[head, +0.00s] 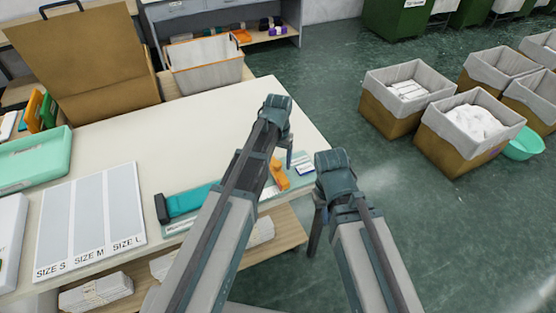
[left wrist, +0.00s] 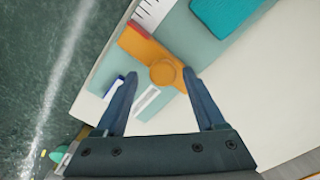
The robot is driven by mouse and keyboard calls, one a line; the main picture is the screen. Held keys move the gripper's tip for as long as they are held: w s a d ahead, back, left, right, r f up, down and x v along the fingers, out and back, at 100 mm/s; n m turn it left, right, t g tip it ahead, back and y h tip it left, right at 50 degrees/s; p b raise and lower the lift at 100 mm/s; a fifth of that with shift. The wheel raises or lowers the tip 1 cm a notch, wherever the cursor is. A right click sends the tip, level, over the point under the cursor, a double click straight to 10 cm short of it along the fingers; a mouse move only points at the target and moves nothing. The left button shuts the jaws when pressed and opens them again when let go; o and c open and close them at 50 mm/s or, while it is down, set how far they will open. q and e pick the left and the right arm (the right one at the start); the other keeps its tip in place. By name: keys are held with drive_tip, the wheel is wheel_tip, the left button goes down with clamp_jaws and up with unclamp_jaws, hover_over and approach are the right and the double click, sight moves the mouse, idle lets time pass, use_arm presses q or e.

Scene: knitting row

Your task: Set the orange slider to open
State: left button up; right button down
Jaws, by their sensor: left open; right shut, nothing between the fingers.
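The orange slider (head: 279,175) sits on a pale green board (left wrist: 107,57) near the right end of the table. In the left wrist view the slider (left wrist: 145,45) has a round knob (left wrist: 163,73) and a red end. A short pale slot and a small blue-and-white label lie beside it. My left gripper (left wrist: 160,74) is open, and in its wrist view the knob appears between the fingertips; I cannot tell how far above it they are. My right gripper (head: 315,228) is shut and empty, off the table's right edge.
A teal block (head: 187,200) with a dark end lies along the board, left of the slider. A size chart (head: 88,222), a mint tray (head: 35,160) and a lined basket (head: 205,68) are further left and back. Lined bins stand on the floor at right.

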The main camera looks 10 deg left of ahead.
sight(279, 163)
use_arm(q)
wheel_tip(279, 163, up, 14)
drive_tip(key=p, duration=1.4)
use_arm(e)
wheel_tip(279, 163, up, 14)
use_arm(q)
drive_tip(key=shift+f, duration=0.1)
use_arm(e)
drive_tip(key=shift+f, duration=0.15)
